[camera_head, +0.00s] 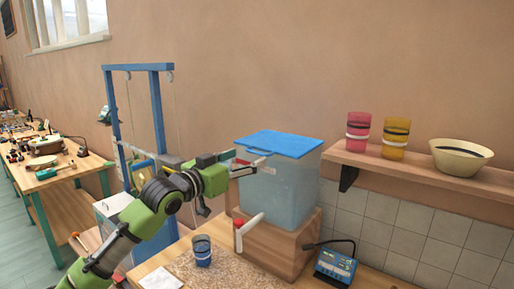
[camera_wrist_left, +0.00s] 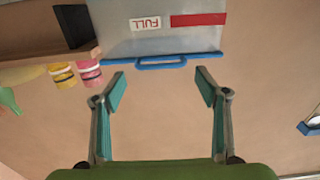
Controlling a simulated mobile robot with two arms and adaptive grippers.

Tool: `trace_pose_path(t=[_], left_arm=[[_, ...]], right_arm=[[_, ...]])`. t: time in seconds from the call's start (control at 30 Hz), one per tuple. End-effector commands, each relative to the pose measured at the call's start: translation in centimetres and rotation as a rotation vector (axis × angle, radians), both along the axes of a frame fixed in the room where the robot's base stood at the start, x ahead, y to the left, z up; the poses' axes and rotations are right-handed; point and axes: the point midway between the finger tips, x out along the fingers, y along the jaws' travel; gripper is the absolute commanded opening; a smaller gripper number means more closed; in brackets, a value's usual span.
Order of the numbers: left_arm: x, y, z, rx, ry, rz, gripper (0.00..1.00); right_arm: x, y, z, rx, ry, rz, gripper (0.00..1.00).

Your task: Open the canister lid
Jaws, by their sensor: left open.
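The canister (camera_head: 283,190) is a translucent light-blue box on a wooden block, with its flat blue lid (camera_head: 285,142) lying shut on top. The left wrist view shows the canister (camera_wrist_left: 160,38) upside down, with a FULL label, a red stripe and the blue lid handle (camera_wrist_left: 162,65) on the lid's edge. My left gripper (camera_head: 254,160) is at the lid's near left edge. Its two fingers (camera_wrist_left: 160,73) are spread wide, one on each side of the handle, with nothing held. Contact with the lid cannot be told. My right gripper is not in view.
A blue cup (camera_head: 202,252) and a red-capped tap (camera_head: 239,232) are below my arm. A blue device (camera_head: 335,264) stands right of the block. A wall shelf (camera_head: 420,172) holds pink and yellow cups and a bowl (camera_head: 461,158). A blue frame (camera_head: 158,112) stands left.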

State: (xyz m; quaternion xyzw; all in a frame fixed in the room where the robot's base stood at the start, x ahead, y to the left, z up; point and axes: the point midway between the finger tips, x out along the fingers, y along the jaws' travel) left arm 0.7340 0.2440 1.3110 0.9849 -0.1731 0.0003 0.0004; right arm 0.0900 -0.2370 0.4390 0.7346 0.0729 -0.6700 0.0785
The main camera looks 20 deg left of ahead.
Motion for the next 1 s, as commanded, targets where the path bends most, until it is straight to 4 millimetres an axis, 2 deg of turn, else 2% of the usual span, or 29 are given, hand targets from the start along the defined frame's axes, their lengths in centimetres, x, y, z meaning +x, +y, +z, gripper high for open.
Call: trace_pose_path(t=[0.1,0.3,0.5,0.77,0.8,0.93,0.97,1.0], left_arm=[[2.1,-0.9,0.3,-0.002,0.002,-0.002,0.67],[4.5,-1.7,0.2,-0.001,0.001,-0.001,0.67],[5.5,-2.1,0.0,0.002,0.002,-0.001,0.67],[5.6,-2.1,-0.1,0.001,0.001,-0.001,0.67],[5.6,-2.1,-0.1,0.001,0.001,-0.001,0.62],[5.5,-2.1,-0.1,0.002,0.002,-0.001,0.28],[5.5,-2.1,-0.1,0.001,0.001,-0.001,0.23],[5.5,-2.1,-0.1,0.000,0.001,-0.001,0.23]], right_arm=[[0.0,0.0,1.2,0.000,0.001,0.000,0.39],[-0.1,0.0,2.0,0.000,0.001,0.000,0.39],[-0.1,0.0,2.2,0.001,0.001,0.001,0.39],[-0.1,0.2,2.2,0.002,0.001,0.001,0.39],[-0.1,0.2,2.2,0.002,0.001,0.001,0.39],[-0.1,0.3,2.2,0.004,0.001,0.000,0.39],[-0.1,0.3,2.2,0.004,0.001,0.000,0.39],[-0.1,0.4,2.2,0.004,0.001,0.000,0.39]])
